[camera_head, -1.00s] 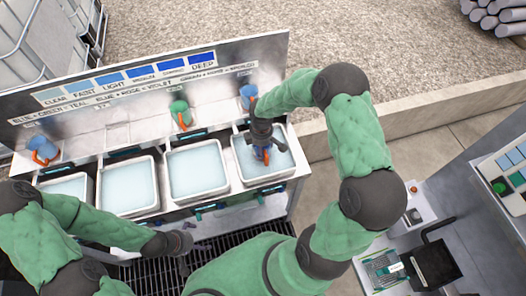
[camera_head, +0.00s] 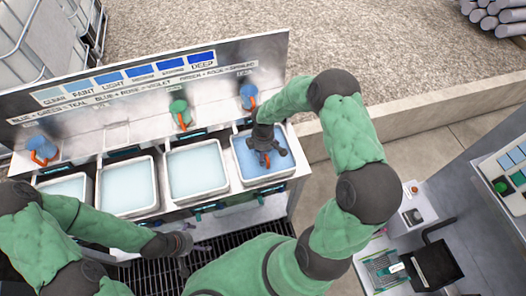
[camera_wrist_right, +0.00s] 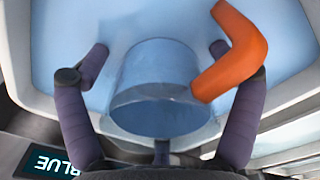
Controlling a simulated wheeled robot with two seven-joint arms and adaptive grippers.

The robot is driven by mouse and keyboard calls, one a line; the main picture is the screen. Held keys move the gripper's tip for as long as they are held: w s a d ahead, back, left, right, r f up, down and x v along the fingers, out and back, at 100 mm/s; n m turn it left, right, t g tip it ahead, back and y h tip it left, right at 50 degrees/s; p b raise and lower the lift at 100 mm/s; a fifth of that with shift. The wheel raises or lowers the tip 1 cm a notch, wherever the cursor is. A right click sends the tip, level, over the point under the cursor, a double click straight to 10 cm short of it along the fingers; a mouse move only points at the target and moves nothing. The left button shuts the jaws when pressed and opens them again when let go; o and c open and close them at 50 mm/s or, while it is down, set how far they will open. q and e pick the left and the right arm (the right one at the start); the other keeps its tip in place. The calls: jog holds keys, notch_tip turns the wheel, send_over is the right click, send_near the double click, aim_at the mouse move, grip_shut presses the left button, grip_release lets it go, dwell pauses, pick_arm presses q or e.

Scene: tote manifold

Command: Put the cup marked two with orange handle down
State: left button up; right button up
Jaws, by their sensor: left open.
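The cup with the orange handle (camera_wrist_right: 155,85) is clear and bluish in the right wrist view. It sits within the rightmost tub (camera_head: 240,178), which holds blue liquid; its orange handle also shows in the head view (camera_head: 264,160). No number can be read on it. My right gripper (camera_head: 268,153) reaches down into this tub. Its fingers stand spread around the cup, with gaps visible on both sides in the right wrist view (camera_wrist_right: 160,60). Whether the cup touches the tub floor cannot be told. My left gripper (camera_head: 187,245) is open and empty, low in front of the tubs.
Three other tubs with pale liquid (camera_head: 127,186) stand in a row to the left. A control cabinet (camera_head: 475,195) stands at the right.

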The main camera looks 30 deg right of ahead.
jog(key=shift+r, duration=0.1)
jog(key=shift+w+r, duration=0.1)
jog(key=shift+r, duration=0.25)
notch_tip(320, 180, up, 11)
jog(key=p, duration=0.1)
jog(key=shift+s+r+p, duration=0.15)
jog(key=shift+s+p, duration=0.05)
jog(key=shift+p, duration=0.1)
